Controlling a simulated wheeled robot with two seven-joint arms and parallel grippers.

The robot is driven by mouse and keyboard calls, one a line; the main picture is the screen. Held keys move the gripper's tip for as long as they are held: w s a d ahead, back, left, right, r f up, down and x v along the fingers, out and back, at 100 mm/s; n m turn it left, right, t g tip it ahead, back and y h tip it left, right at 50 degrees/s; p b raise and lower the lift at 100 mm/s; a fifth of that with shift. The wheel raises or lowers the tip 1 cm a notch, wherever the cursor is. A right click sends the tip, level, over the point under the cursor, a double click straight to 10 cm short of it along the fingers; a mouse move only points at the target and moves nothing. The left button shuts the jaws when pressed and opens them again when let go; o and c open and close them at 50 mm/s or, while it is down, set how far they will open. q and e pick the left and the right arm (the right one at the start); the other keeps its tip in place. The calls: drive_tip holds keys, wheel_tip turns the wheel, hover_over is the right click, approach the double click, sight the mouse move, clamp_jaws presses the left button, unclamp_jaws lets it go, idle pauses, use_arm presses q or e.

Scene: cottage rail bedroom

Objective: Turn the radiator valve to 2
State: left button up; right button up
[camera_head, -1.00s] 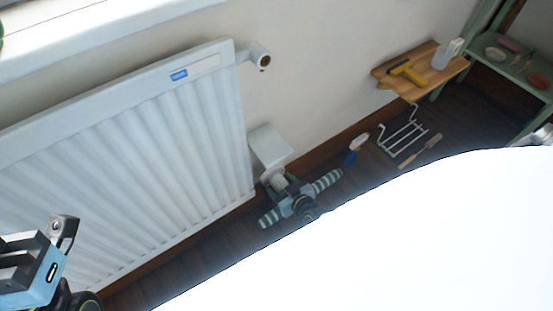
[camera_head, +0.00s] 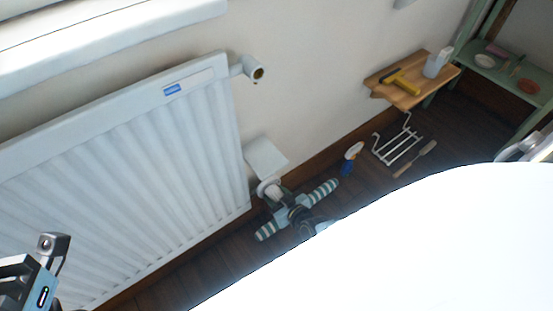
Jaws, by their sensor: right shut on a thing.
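The white radiator (camera_head: 120,180) hangs on the wall at the left. Its valve (camera_head: 266,187), a small white knob, is at the radiator's lower right corner, under a white box-like plate (camera_head: 266,158). My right gripper (camera_head: 277,193) is at the valve and shut on it, covering much of it. The number on the valve is too small and hidden to read. Part of my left gripper (camera_head: 45,262) shows at the lower left edge, away from the valve; its jaw opening cannot be made out.
A blue-and-white bottle (camera_head: 350,160), a white rack (camera_head: 397,146) and a brush-like tool (camera_head: 415,160) lie to the right. A wooden shelf (camera_head: 412,90) is on the wall. A pipe end (camera_head: 250,69) sticks out at the radiator's top.

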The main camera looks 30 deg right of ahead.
drive_tip(key=shift+m+y, duration=0.8)
drive_tip(key=shift+m, duration=0.4)
drive_tip(key=m+y, duration=0.2)
drive_tip(key=m, duration=0.1)
drive_tip(key=shift+m, duration=0.3)
drive_tip(key=o, duration=1)
